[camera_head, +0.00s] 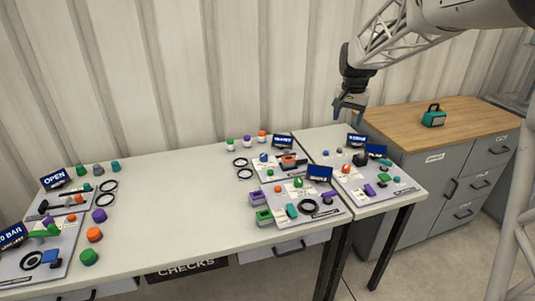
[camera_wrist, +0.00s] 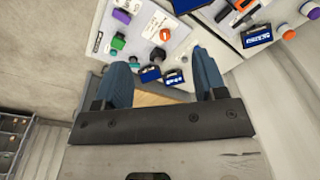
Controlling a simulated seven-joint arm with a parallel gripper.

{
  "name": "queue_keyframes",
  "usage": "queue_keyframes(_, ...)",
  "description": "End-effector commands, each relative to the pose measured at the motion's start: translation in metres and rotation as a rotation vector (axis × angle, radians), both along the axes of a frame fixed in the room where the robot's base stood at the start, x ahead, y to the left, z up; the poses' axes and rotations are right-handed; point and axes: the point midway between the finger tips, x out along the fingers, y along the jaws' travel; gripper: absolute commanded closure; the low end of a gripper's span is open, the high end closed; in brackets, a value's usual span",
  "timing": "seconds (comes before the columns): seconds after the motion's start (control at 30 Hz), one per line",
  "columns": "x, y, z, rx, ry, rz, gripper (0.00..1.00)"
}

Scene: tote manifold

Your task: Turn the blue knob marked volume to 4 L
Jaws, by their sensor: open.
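My gripper (camera_head: 349,108) hangs open and empty in the air above the back of the right-hand panel; its two blue fingers also show in the wrist view (camera_wrist: 162,68). A small blue knob (camera_head: 326,153) is on the back left of that panel (camera_head: 352,185), below the gripper and apart from it. Another blue knob (camera_head: 264,157) is on the panel to its left. The lettering is too small to read, so I cannot tell which knob is marked volume, nor its setting.
The right panel also bears an orange knob (camera_head: 346,169), a dark knob (camera_head: 360,158), a purple handle (camera_head: 369,190) and blue displays (camera_head: 376,150). More panels and loose coloured knobs stand on the long table (camera_head: 170,185). A wood-topped cabinet (camera_head: 450,130) holds a teal lamp (camera_head: 433,117).

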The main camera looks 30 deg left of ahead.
Motion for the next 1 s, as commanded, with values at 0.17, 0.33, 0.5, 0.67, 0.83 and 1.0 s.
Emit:
queue_keyframes(0.17,0.024,0.042,-0.021,-0.002,0.012,0.003,0.35)
queue_keyframes(0.33,0.043,0.082,-0.042,-0.005,0.023,0.004,0.35)
queue_keyframes(0.5,0.06,0.122,-0.065,-0.008,0.033,0.004,0.35)
queue_keyframes(0.67,0.073,0.16,-0.089,-0.011,0.041,0.005,0.35)
queue_keyframes(0.83,0.085,0.201,-0.115,-0.015,0.05,0.006,0.35)
queue_keyframes(1.0,0.092,0.242,-0.145,-0.019,0.06,0.007,0.35)
